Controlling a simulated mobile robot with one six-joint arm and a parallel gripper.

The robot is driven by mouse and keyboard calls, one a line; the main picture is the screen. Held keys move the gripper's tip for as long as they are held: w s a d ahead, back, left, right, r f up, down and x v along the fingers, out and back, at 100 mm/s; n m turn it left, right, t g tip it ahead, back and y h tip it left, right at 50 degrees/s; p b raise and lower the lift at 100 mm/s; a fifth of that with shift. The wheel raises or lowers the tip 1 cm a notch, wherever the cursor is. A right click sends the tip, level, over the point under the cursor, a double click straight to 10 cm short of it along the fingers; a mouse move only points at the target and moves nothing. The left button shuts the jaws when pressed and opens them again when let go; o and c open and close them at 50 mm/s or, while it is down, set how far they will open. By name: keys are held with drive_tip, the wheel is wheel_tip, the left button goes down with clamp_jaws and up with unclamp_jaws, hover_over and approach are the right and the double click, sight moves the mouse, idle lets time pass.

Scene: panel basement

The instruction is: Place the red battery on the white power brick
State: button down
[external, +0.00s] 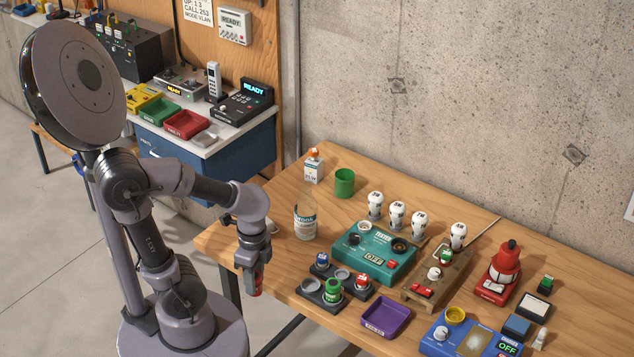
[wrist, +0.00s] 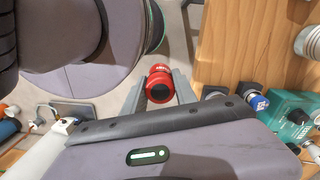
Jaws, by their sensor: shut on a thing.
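My gripper (external: 252,282) hangs past the left edge of the wooden table. It is shut on the red battery, a small red cylinder with a dark round end (wrist: 159,87), seen between the two grey fingers in the wrist view. The battery also shows as a bit of red (external: 257,286) at the fingertips. A small white box (external: 313,172) with an orange top stands at the table's back left corner; I cannot tell for sure that it is the white power brick.
A clear bottle (external: 305,220) and a green cup (external: 344,183) stand near the white box. A teal tester (external: 375,268), black holders with caps, and a purple tray (external: 385,316) fill the table's left half. The side bench holds a red tray (external: 186,124).

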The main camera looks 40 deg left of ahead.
drive_tip(key=w+a+r+n+p, duration=0.1)
drive_tip(key=w+a+n+p, duration=0.4)
drive_tip(key=a+n, duration=0.25)
drive_tip(key=w+a+r+n+p, duration=0.1)
drive_tip(key=w+a+n+p, duration=0.35)
drive_tip(key=a+n, duration=0.3)
drive_tip(key=w+a, duration=0.1)
drive_tip(key=w, duration=0.3)
drive_tip(key=w+a+f+b, duration=0.1)
drive_tip(key=w+a, duration=0.1)
drive_tip(key=w, duration=0.3)
drive_tip(key=w+a+b, duration=0.1)
drive_tip(key=w, duration=0.4)
drive_tip(key=shift+w+a+f, duration=0.15)
drive_tip(key=shift+a+f, duration=0.1)
drive_tip(key=shift+w+f+b, duration=0.2)
drive_tip(key=shift+f+b, duration=0.2)
drive_tip(key=shift+f, duration=0.45)
drive_tip(key=shift+w+f+b, duration=0.15)
drive_tip(key=shift+f+b, duration=0.2)
drive_tip(key=shift+f, duration=0.5)
drive_tip(key=shift+f, duration=0.1)
drive_tip(key=shift+f, duration=0.15)
drive_tip(key=c, duration=1)
unclamp_jaws()
drive_tip(key=shift+o, duration=0.2)
